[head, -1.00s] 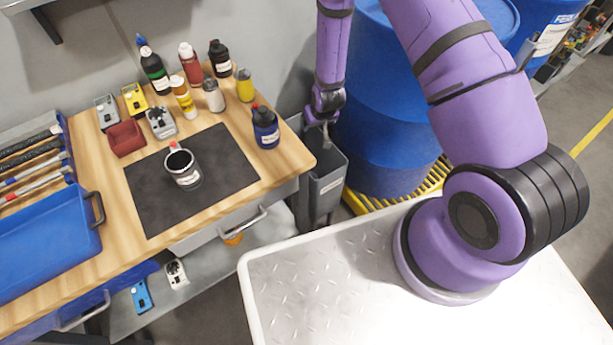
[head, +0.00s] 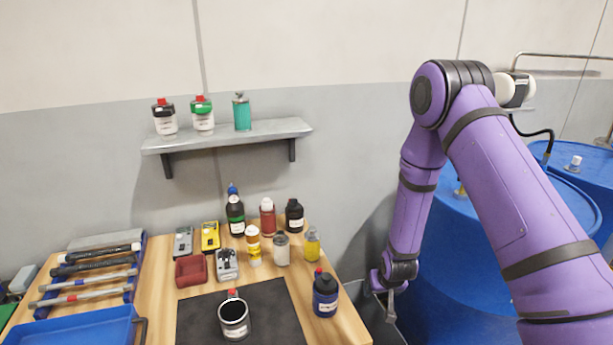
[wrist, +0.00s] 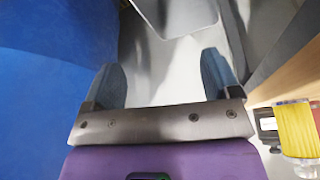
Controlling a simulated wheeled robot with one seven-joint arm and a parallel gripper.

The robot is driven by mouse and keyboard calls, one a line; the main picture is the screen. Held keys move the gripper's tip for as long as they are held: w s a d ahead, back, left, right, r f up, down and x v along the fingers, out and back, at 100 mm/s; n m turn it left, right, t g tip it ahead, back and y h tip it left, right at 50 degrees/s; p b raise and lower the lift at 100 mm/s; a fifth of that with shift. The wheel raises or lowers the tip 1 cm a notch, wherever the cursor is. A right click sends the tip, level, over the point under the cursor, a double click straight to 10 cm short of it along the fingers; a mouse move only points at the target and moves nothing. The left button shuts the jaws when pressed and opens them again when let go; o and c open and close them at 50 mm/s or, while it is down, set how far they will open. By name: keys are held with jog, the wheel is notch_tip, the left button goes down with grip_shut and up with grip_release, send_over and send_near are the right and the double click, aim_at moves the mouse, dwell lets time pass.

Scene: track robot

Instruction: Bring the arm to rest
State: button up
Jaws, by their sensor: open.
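My purple arm reaches from the right of the head view, with its wrist hanging down between the workbench and a blue drum. My gripper (head: 390,305) points down just right of the bench's right edge. In the wrist view its two fingers (wrist: 167,80) are apart with nothing between them. Below them the wrist view shows a light grey surface and part of a grey bin (wrist: 178,12). The gripper touches nothing that I can see.
The wooden workbench (head: 155,285) holds a black mat (head: 275,310), a cup (head: 234,318), several bottles and a blue bottle (head: 325,295) near its right edge. Blue drums (head: 455,270) stand right. A wall shelf (head: 225,136) with containers is above. A yellow object (wrist: 297,130) shows close by in the wrist view.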

jog(key=w+d+r+v, duration=0.1)
jog(key=w+v, duration=0.1)
jog(key=v, duration=0.9)
jog(key=w+r+v, duration=0.1)
jog(key=w+v, duration=0.1)
jog(key=v, duration=1)
jog(key=w+d+r+v, duration=0.1)
jog(key=w+v, duration=0.2)
jog(key=v, duration=0.8)
jog(key=s+d+r, duration=0.1)
jog(key=s+r, duration=0.6)
jog(key=s, duration=0.5)
jog(key=s+d+r, duration=0.1)
jog(key=s+r, duration=0.7)
jog(key=s, duration=0.5)
jog(key=shift+s+d+t, duration=0.25)
jog(key=shift+d+t, duration=0.15)
